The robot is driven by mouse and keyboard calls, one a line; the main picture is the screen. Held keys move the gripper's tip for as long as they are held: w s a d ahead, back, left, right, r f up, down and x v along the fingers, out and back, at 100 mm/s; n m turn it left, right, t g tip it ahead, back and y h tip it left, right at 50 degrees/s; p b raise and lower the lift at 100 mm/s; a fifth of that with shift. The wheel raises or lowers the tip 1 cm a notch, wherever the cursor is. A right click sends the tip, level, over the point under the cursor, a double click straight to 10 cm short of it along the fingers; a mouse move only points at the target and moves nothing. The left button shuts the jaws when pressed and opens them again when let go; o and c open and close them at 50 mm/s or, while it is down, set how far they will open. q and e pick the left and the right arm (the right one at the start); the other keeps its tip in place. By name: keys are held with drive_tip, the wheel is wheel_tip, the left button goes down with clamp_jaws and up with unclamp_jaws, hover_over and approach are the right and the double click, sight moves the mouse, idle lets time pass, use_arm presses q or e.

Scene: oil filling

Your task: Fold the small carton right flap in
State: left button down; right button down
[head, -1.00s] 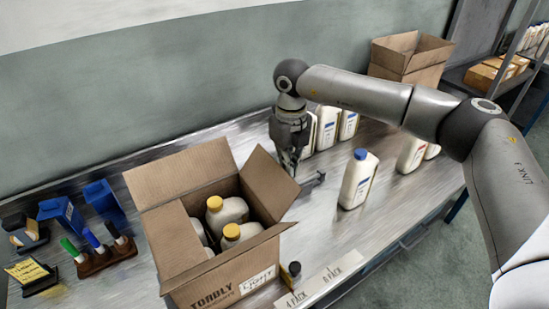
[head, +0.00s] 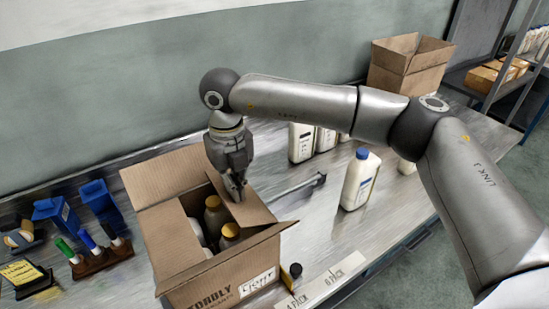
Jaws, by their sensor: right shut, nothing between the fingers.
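The small carton (head: 213,277) stands on the bench in the head view, with yellow-capped bottles (head: 228,232) inside. Its right flap (head: 251,209) is tilted inward over the right part of the opening. My right gripper (head: 238,195) is shut and empty, its fingertips at the upper part of this flap, seemingly touching it. The back flap (head: 165,175) stands up, and the front flap (head: 245,245) sticks outward. The left flap (head: 172,237) shows at the left side of the opening. My left gripper is not in view.
A white bottle with a blue cap (head: 359,180) stands right of the carton, with more bottles (head: 301,142) behind. Markers in a holder (head: 101,258) and blue boxes (head: 55,214) are at left. A larger open carton (head: 408,66) is at the back right.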

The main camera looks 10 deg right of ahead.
sight(228, 196)
drive_tip(key=shift+s+a, duration=0.2)
drive_tip(key=shift+a, duration=0.3)
drive_tip(key=shift+s+a, duration=0.15)
drive_tip(key=shift+a, duration=0.3)
drive_tip(key=shift+d+f, duration=0.1)
drive_tip(key=shift+f+b, duration=1.5)
drive_tip(key=shift+b, duration=0.05)
wheel_tip(228, 196, up, 11)
drive_tip(key=p, duration=0.5)
